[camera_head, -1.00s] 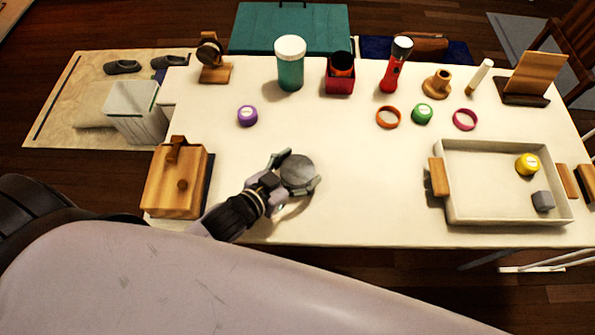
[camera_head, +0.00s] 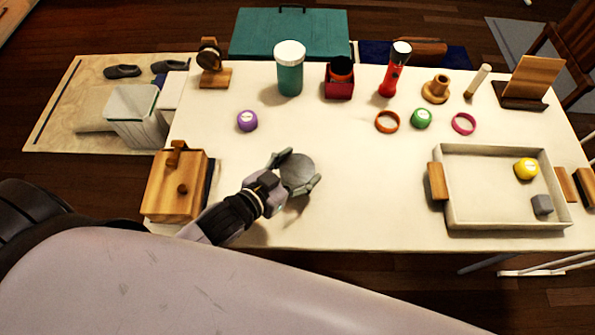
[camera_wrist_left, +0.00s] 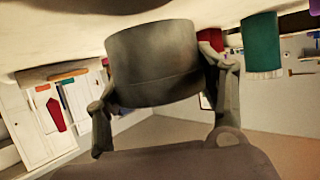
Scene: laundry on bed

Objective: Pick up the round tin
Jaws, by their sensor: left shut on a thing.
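The round tin (camera_head: 298,174) is grey, short and cylindrical, over the front left-middle of the white table. My left gripper (camera_head: 296,172) is closed around its sides, with a finger on each side. In the left wrist view the tin (camera_wrist_left: 153,62) fills the space between the two fingers (camera_wrist_left: 165,98), and the scene is upside down. The tin appears slightly above the tabletop, though the gap is hard to judge. My right gripper is not seen.
A wooden box (camera_head: 178,188) stands left of my left gripper. A purple round item (camera_head: 247,120) lies behind it. A shallow tray (camera_head: 505,220) is at right. A teal jar (camera_head: 290,78), red box (camera_head: 339,86) and flashlight (camera_head: 391,76) line the back. The table's middle is clear.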

